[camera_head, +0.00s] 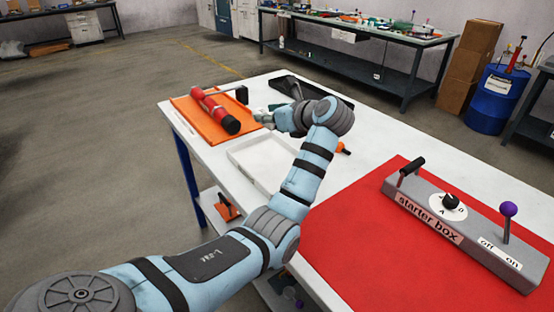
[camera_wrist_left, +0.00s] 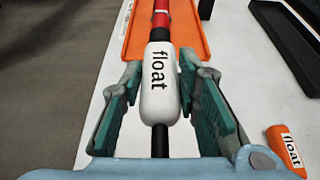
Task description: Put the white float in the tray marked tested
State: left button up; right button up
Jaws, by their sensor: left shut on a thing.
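The white float (camera_wrist_left: 160,85), lettered "float", is in the left wrist view, with a black stem below it. My left gripper (camera_wrist_left: 159,85) is shut on it, with a finger at each side. In the head view my left gripper (camera_head: 268,118) is beside the orange tray, and the float is hard to make out there. A shallow white tray (camera_head: 258,158) lies in front of the gripper, partly behind my arm. A black tray (camera_head: 335,101) lies at the back. No "tested" mark is legible. My right gripper is not in view.
An orange float (camera_wrist_left: 287,150) lies on the table to the right of my gripper. A grey starter box (camera_head: 462,235) with levers stands on a red mat (camera_head: 350,235).

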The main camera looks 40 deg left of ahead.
aim_at(272, 165)
pick_arm(q)
notch_tip(272, 165, down, 13)
jog(key=shift+w+d+r+b, duration=0.15)
jog(key=shift+r+b, duration=0.05)
jog(key=shift+b, duration=1)
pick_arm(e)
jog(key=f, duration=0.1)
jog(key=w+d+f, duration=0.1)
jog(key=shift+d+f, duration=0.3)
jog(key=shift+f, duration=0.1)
pick_arm(q)
jog(key=shift+f, duration=0.1)
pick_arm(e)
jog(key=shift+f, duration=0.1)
pick_arm(q)
jog(key=o, duration=0.7)
jog(key=shift+f, duration=0.1)
jog(key=o, duration=0.5)
jog(key=shift+c, duration=0.2)
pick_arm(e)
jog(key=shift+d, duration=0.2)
